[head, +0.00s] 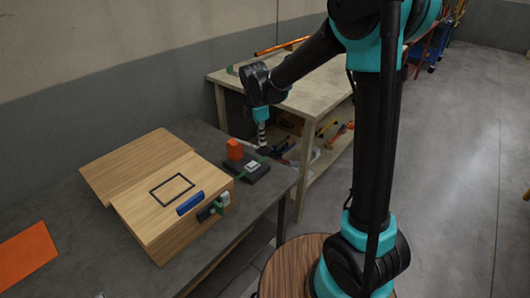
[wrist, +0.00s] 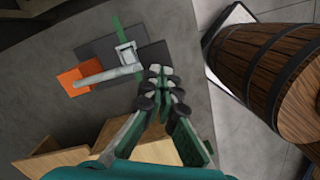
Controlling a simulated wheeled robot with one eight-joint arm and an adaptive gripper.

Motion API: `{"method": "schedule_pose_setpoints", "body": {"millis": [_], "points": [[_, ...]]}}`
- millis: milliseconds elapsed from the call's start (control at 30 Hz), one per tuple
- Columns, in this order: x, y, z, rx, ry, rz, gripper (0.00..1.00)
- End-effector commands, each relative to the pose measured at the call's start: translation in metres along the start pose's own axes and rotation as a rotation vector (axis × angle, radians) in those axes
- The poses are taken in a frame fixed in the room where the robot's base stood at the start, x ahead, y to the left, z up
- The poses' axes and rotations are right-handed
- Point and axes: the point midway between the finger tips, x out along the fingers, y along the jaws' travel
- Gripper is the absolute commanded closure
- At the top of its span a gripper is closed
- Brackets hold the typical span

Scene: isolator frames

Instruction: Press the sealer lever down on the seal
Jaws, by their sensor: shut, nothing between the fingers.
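The sealer is a dark base plate (head: 262,174) on the grey bench with an orange block (head: 234,149) at its left end. In the wrist view the orange block (wrist: 74,81) sits at one end of a pale grey lever (wrist: 108,76). A square pale seal (wrist: 126,53) sits on a green strap (wrist: 118,32) by the lever's other end. The seal also shows in the head view (head: 253,166). In the head view my gripper (head: 262,142) points down over the sealer's far side.
A wooden box (head: 155,235) with an open lid, a blue handle (head: 190,203) and a green-and-black latch (head: 213,208) stands left of the sealer. An orange sheet (head: 27,254) lies further left. A second workbench (head: 300,95) stands behind my gripper.

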Motion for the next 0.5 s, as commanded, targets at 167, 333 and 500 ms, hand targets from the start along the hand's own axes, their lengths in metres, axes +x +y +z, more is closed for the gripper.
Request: {"method": "schedule_pose_setpoints", "body": {"millis": [167, 333, 500], "points": [[0.018, 0.000, 0.000, 0.000, 0.000, 0.000, 1.00], [0.027, 0.000, 0.000, 0.000, 0.000, 0.000, 1.00], [0.029, 0.000, 0.000, 0.000, 0.000, 0.000, 1.00]]}}
